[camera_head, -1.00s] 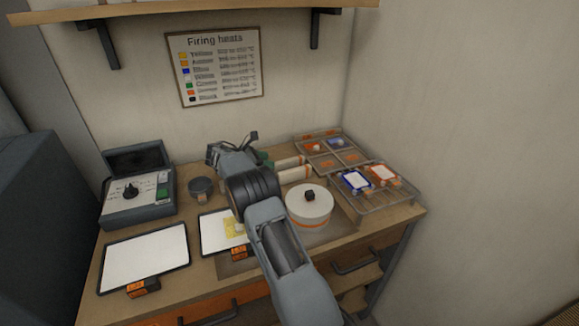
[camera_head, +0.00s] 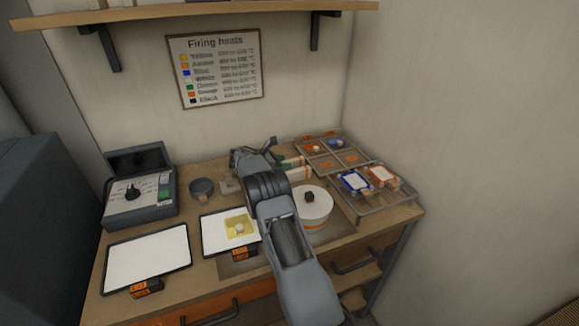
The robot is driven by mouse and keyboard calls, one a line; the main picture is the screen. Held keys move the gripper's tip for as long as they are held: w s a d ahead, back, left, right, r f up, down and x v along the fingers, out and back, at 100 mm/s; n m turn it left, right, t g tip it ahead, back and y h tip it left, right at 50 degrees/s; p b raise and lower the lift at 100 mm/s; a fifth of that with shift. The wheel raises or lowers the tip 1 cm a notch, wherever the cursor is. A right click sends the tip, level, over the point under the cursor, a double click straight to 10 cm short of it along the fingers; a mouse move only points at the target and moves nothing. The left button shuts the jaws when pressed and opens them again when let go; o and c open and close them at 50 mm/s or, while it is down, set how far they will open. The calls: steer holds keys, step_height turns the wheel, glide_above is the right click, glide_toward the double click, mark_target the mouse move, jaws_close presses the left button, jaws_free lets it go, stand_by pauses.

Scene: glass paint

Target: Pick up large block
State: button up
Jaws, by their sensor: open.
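My gripper (camera_head: 252,152) is over the back of the workbench, left of two pale bar-like pieces (camera_head: 296,168) with green parts. My arm partly covers these pieces. I cannot tell for sure whether one of them is the large block. The jaws are open and nothing shows between them. A small beige piece (camera_head: 229,187) lies left of my arm, beside a dark round bowl; its shape is partly hidden.
A white round pot (camera_head: 312,206) with a black knob stands right of my arm. A wire rack (camera_head: 372,213) holds framed tiles at the right. A divided tray (camera_head: 349,142) is behind it. Two white panels (camera_head: 148,262) lie in front; a control box (camera_head: 139,198) stands left.

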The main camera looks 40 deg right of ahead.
jaws_close()
stand_by(0.3)
steer(key=shift+r, duration=0.55)
step_height(320, 180, up, 2)
steer(key=shift+r+b, duration=0.1)
steer(key=shift+b, duration=0.35)
steer(key=s+a+r+p, duration=0.1)
steer(key=s+a+r, duration=0.8)
steer(key=r, duration=0.3)
steer(key=shift+p+v, duration=0.4)
steer(key=shift+v, duration=0.55)
steer(key=shift+s, duration=0.1)
